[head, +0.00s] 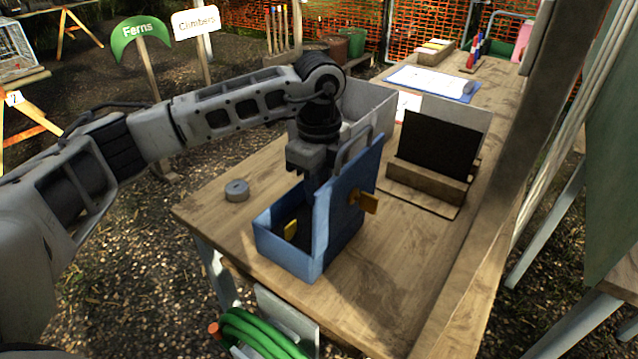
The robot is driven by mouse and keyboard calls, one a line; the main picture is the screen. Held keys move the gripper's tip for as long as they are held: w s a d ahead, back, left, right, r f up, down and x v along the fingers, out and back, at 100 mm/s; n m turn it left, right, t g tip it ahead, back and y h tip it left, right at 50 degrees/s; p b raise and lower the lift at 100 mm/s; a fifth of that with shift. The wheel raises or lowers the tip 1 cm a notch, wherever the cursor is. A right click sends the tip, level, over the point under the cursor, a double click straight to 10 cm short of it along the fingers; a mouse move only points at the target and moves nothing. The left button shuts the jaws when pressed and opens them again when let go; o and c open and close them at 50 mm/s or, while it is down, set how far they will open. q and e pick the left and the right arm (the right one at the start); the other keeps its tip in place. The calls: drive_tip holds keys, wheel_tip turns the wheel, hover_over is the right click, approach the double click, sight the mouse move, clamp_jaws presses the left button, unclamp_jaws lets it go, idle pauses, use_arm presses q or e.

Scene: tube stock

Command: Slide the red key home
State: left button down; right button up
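I cannot make out a red key in the head view. A blue box (282,257) stands on the near part of the wooden table, with a raised blue panel (350,215) along its right side. A brass-coloured piece (370,201) sticks out from the panel's right face, and another brass-coloured piece (291,230) shows in the box. My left gripper (311,195) points down into the box, left of the panel. Its fingertips are dark and partly hidden, so its opening and any contents cannot be told. My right gripper is not in view.
A grey disc (237,191) lies on the table (410,265) left of the box. A grey bin (372,104) stands behind my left gripper. A dark panel in a wooden stand (425,182) is to the right. The table's near right is clear. A clipboard (430,82) lies farther back.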

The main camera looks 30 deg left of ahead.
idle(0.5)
use_arm(q)
drive_tip(key=shift+f, duration=0.1)
drive_tip(key=shift+f+b, duration=0.6)
drive_tip(key=shift+f, duration=0.2)
drive_tip(key=shift+f, duration=0.2)
drive_tip(key=shift+f+b, duration=0.35)
drive_tip(key=shift+f, duration=0.05)
